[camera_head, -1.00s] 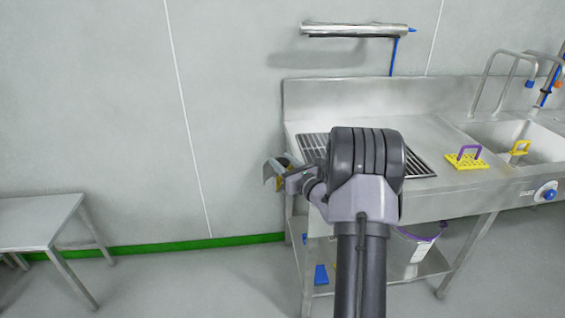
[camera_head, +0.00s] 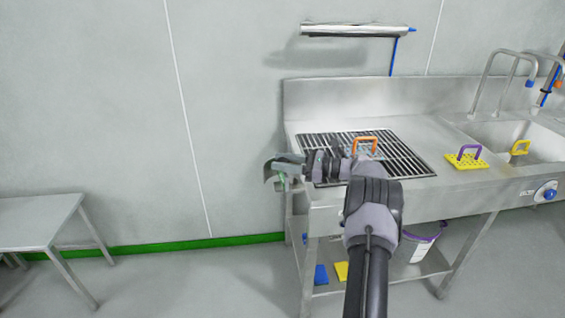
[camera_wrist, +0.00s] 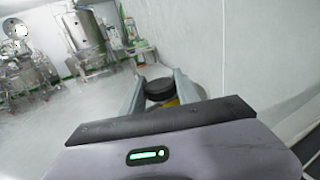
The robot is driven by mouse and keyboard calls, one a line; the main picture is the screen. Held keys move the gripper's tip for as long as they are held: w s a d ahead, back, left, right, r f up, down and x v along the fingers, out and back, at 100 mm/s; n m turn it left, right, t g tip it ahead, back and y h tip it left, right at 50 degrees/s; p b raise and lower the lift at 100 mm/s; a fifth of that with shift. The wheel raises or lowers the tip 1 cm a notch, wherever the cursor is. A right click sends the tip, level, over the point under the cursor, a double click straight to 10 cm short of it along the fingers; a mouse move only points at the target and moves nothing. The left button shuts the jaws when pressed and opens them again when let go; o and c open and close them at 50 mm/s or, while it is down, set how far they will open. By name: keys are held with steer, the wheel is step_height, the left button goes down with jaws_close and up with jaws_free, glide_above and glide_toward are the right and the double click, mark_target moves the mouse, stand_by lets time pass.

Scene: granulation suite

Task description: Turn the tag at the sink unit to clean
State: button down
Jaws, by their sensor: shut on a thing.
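The steel sink unit (camera_head: 440,135) stands against the wall, with a slatted drain grid at its left end. My gripper (camera_head: 275,170) is at the unit's left end, its fingers pointing left. In the wrist view my gripper (camera_wrist: 160,92) is shut on the tag, whose round black knob (camera_wrist: 160,86) sits between the fingers. A yellow part (camera_wrist: 170,103) shows just under the knob. In the head view a small green patch (camera_head: 282,181) shows below the fingers. The rest of the tag is hidden by the gripper, and any writing cannot be read.
An orange-handled piece (camera_head: 366,147) lies on the drain grid beside my arm. A yellow pad with a purple handle (camera_head: 464,157) lies near the basin. A steel table (camera_head: 35,220) stands left, with clear floor between.

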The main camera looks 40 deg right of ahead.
steer(key=shift+n+g+y, duration=0.5)
steer(key=shift+y, duration=0.1)
steer(key=c, duration=0.9)
jaws_free()
